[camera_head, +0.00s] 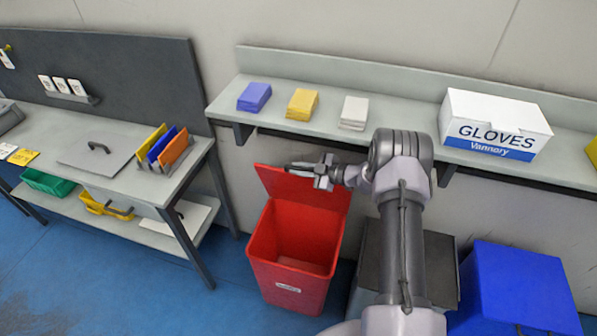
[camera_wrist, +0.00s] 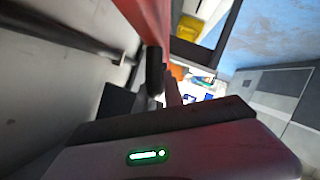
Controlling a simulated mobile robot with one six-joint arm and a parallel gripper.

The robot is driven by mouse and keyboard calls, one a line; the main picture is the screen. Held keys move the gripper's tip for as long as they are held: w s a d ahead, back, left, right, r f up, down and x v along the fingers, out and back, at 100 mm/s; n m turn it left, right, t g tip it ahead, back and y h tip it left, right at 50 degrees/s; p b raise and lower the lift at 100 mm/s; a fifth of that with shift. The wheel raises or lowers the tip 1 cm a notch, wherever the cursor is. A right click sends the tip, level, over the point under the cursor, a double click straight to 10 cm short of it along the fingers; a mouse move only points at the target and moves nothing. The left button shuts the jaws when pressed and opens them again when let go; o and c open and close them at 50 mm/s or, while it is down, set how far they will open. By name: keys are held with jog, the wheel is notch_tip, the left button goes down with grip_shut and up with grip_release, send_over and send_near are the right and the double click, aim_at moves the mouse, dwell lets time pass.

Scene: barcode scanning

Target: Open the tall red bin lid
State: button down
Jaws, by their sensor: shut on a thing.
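The tall red bin (camera_head: 292,250) stands on the floor below the wall shelf, its inside visible from above. Its red lid (camera_head: 335,197) is swung up and stands steeply behind the opening, close to the wall. My gripper (camera_head: 300,167) is at the upper part of the lid, with its fingers pointing left. In the wrist view my gripper's fingers (camera_wrist: 163,88) are close together by the red lid (camera_wrist: 148,18). The jaws are shut on the lid; the exact contact spot is hard to see.
The wall shelf (camera_head: 390,115) above holds coloured stacks and a gloves box (camera_head: 494,125). A workbench (camera_head: 110,150) stands left. A dark-topped bin (camera_head: 440,265) and a blue bin (camera_head: 520,290) stand right. Blue floor (camera_head: 130,285) is clear at front left.

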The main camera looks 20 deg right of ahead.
jog(key=c, duration=1.5)
grip_release()
jog(key=shift+o, duration=0.2)
jog(key=p+v, duration=0.3)
jog(key=v, duration=1.4)
jog(key=shift+d+p, duration=0.15)
jog(key=shift+p, duration=0.25)
jog(key=shift+s+r, duration=0.1)
jog(key=shift+c, duration=0.2)
